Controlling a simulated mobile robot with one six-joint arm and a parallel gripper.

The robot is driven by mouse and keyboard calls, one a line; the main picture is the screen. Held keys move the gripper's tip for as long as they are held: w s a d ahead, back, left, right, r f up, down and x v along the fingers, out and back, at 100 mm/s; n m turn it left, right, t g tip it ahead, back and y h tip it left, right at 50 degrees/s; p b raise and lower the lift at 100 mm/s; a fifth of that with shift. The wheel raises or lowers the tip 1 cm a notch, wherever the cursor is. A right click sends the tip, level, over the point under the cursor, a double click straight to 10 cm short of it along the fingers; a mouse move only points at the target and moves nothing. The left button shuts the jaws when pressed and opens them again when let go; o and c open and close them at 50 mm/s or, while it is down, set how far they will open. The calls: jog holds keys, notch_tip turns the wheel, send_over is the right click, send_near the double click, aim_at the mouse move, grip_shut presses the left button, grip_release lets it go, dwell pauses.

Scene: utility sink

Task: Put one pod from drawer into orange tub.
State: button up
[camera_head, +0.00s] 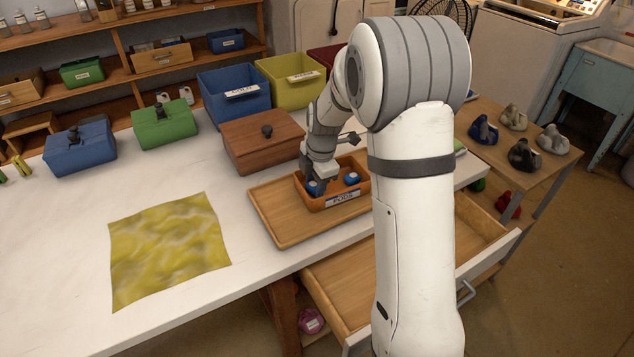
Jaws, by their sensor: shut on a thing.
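The orange tub (332,203), with a label on its front, stands on a wooden tray on the white table. My gripper (319,184) points down into the tub's left part, shut on a blue pod (313,188). Whether this pod touches the tub's floor I cannot tell. Another blue pod (351,178) sits in the tub, to the right. The wooden drawer (335,283) under the table is pulled open. The visible parts of its floor are bare; my arm hides its middle.
The wooden tray (277,226) has bare room left of the tub. A brown lidded box (262,140) stands close behind. A yellow cloth (170,248) lies flat at left. Blue (233,93) and olive bins (291,79) stand at the back. A side table (520,150) is at right.

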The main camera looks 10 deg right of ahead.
jog(key=shift+f, duration=0.3)
jog(key=o, duration=1)
jog(key=shift+c, duration=0.2)
notch_tip(320, 180, up, 11)
jog(key=s+d, duration=0.1)
jog(key=s+d+r+m+t+h, duration=0.1)
jog(key=s+m, duration=2)
jog(key=s, duration=0.5)
jog(key=shift+s+d+r+m, duration=0.15)
jog(key=shift+s+r+m, duration=0.15)
jog(key=shift+s+r, duration=0.1)
